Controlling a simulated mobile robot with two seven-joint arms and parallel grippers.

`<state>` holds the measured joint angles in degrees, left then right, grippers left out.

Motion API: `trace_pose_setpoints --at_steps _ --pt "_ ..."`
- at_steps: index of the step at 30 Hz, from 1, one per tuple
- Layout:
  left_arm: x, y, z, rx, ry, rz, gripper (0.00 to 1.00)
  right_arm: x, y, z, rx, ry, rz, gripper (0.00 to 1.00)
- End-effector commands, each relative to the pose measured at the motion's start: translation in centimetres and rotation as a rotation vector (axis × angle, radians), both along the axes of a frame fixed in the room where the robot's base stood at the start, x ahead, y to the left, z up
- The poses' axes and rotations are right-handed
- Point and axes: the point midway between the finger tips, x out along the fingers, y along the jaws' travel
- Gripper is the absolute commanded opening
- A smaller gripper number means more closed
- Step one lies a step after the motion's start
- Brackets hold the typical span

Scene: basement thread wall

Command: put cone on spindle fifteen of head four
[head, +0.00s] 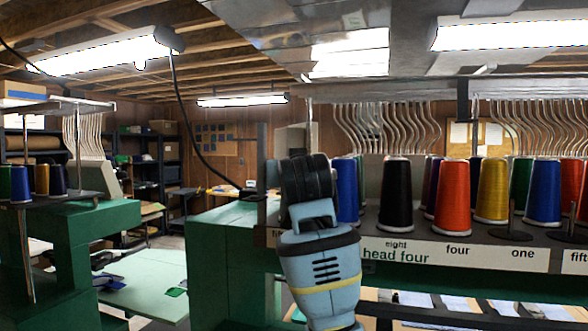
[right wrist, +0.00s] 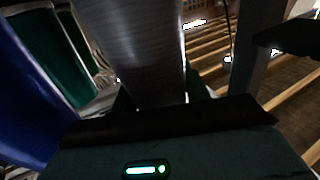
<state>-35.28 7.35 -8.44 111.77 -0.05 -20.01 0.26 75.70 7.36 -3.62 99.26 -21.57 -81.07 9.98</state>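My right arm comes up in the middle of the head view, and its black wrist end (head: 308,180) is in front of the left end of the cone rack; the fingertips are hidden there. In the right wrist view a dark grey cone (right wrist: 135,45) stands between the fingers of my right gripper (right wrist: 158,98), which appear shut on it. The label "head four" (head: 395,256) is on the rack's front strip. At the right edge, a bare spindle (head: 573,215) stands above a label cut off after "fift" (head: 578,256). My left gripper is out of view.
A black cone (head: 396,195) stands above "eight" and a red cone (head: 452,197) above "four". A bare spindle (head: 511,215) stands above "one". Blue (head: 543,192) and yellow (head: 491,190) cones stand behind. Curved metal tubes (head: 388,128) hang above the rack.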

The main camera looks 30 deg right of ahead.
Motion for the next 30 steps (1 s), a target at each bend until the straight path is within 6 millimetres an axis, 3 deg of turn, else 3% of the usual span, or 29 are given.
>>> trace_pose_setpoints --at_steps 1,5,16,30 --pt "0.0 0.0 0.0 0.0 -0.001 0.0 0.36 0.0 0.0 0.1 0.0 -0.001 0.0 0.53" --pt "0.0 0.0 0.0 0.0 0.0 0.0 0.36 0.0 0.0 0.0 0.0 -0.001 0.0 0.68" --pt "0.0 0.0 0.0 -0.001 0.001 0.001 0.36 -0.5 0.3 0.0 0.0 -0.001 0.001 0.68" --pt "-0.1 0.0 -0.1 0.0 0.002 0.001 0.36 -6.2 3.2 0.1 0.0 -0.002 0.001 0.68"
